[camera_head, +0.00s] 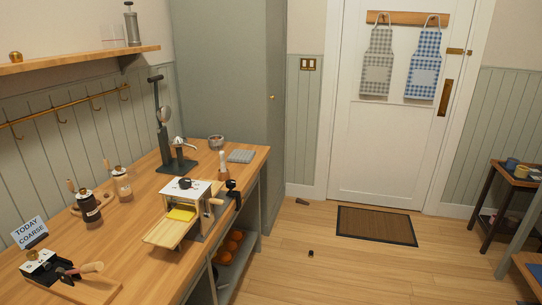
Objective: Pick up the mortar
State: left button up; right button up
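A small grey bowl that looks like the mortar (216,142) stands at the far end of the wooden counter (130,250), close to the tall green cabinet. It looks upright, and its inside is too small to make out. Neither of my grippers is in view, and nothing is seen touching the bowl.
A tall dark lever device (163,130) stands left of the bowl, and a grey folded cloth (241,156) lies to its right. A white-topped box machine (186,190) stands nearer. Small dark objects (310,253) lie on the floor. Open floor lies right of the counter.

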aim_at(216, 143)
jog(key=i+l+u, duration=0.1)
jog(key=i+u, duration=0.2)
jog(key=i, duration=0.2)
jog(key=i+l+u, duration=0.25)
jog(key=i, duration=0.25)
jog(key=i+l+u, duration=0.1)
jog(key=u, duration=0.6)
jog(key=i+l+u, duration=0.25)
jog(key=l+u, duration=0.2)
jog(key=l, duration=0.25)
jog(key=i+l+u, duration=0.25)
jog(key=l, duration=0.15)
jog(key=l+u, duration=0.25)
jog(key=l, duration=0.15)
jog(key=k, duration=0.05)
